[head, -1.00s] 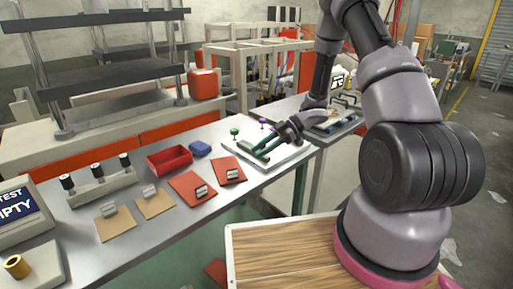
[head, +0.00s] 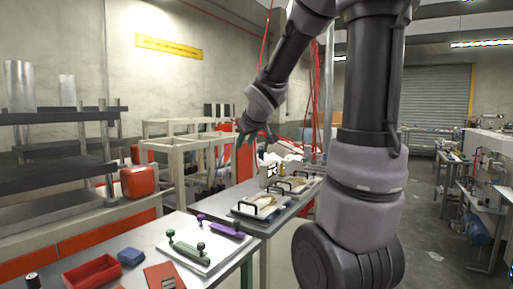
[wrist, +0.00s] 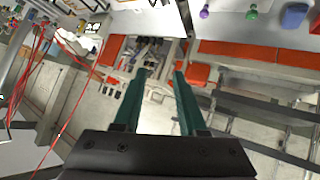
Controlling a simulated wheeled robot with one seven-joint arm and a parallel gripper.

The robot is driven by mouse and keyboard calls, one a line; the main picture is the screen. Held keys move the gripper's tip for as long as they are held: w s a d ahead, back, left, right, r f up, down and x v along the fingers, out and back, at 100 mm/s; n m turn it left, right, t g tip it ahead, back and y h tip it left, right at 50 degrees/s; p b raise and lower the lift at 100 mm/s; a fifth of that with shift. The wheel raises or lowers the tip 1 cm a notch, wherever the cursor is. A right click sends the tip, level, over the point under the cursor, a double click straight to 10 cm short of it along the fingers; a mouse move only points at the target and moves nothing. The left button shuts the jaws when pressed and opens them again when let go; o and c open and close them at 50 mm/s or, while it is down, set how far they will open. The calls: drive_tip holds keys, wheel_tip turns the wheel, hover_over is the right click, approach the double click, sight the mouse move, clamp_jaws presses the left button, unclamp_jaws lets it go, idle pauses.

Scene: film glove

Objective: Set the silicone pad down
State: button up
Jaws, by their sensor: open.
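My gripper (head: 256,138) is raised high above the benches in the head view. Its two teal fingers are spread, with nothing between them in the wrist view (wrist: 160,80). No pad is plainly marked as the silicone one. A red flat pad (head: 153,272) with a metal clip on it lies at the near edge of the bench, partly cut off by the frame. My gripper is well apart from all of these.
A red tray (head: 92,272) and a blue block (head: 131,256) stand left of the board. A farther bench holds handled trays (head: 257,207). Red cables (head: 318,100) hang near my arm. An aisle lies open at right.

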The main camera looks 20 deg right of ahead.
drive_tip(key=s+a+r+m+g+y, duration=0.1)
drive_tip(key=s+a+m, duration=0.2)
drive_tip(key=s, duration=0.9)
drive_tip(key=s+a+r+m+g+y, duration=0.1)
drive_tip(key=s+a+m+g+y, duration=0.1)
drive_tip(key=s, duration=1)
drive_tip(key=shift+a+m, duration=0.75)
drive_tip(key=shift+m, duration=0.25)
